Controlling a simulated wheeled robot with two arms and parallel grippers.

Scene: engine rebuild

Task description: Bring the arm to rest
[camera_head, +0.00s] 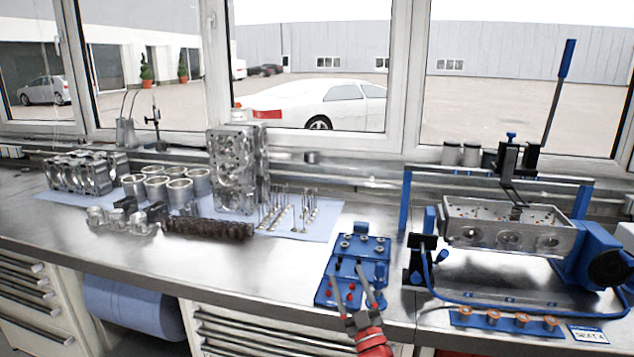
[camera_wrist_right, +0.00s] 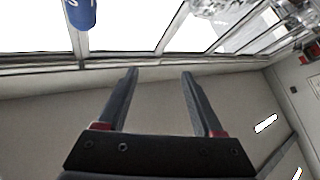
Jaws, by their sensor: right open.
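My right gripper (camera_head: 354,284) shows at the bottom centre right of the head view, in front of the blue tool plate (camera_head: 352,262). My red wrist part shows just below the fingers in the head view. My left gripper is not in view.
The cylinder head (camera_head: 505,222) sits in a blue fixture (camera_head: 404,200) at the right. Several copper-coloured parts stand on a blue strip (camera_head: 505,319) at the bench front. Engine parts lie on a blue cloth (camera_head: 325,215) at the left. The bench (camera_head: 200,262) is bare in its front left.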

